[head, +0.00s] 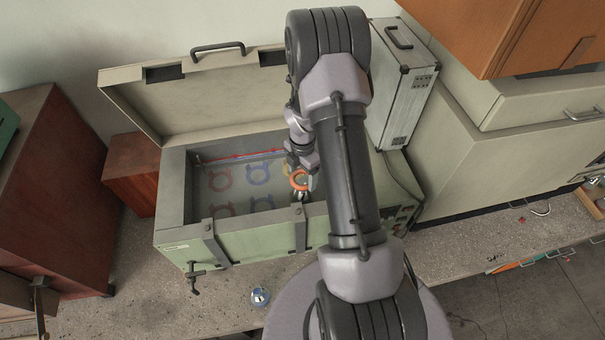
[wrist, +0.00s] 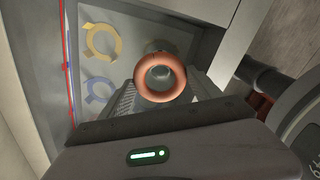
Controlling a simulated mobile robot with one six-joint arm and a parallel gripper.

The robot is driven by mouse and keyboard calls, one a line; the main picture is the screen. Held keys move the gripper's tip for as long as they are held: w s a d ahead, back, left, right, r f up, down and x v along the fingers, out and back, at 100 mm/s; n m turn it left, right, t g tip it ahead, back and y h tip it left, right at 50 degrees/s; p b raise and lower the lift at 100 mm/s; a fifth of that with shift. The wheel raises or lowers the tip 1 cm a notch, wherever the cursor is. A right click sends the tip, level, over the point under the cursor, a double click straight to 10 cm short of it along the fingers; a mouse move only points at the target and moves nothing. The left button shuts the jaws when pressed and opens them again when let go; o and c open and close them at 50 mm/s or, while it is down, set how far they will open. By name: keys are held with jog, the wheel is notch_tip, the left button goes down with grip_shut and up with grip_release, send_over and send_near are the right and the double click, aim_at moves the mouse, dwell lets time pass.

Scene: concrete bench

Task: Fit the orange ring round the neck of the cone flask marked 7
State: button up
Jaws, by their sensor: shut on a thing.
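The orange ring (wrist: 160,95) is a thick, smooth band held between the two fingers of my gripper (wrist: 162,88) in the wrist view. A grey rounded shape shows through its hole; I cannot tell what it is. In the head view the ring (head: 292,181) hangs from my gripper (head: 300,176) over the right part of the open green case. A small clear flask (head: 260,297) stands on the bench in front of the case, apart from the ring. Its number is too small to read.
The green case (head: 262,238) has its lid (head: 190,100) raised. Flat red, blue and yellow ring shapes (head: 220,179) show on its floor. A silvery case (head: 401,95) stands behind at right, and a brown cabinet (head: 50,190) at left. The bench front (head: 190,315) is mostly clear.

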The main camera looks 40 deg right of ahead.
jog(key=shift+f+b, duration=2.35)
jog(key=shift+f, duration=0.4)
jog(key=o, duration=1.7)
jog(key=shift+c, duration=0.2)
jog(key=shift+o, duration=0.2)
notch_tip(320, 180, up, 8)
jog(key=p, duration=0.5)
jog(key=shift+r, duration=0.2)
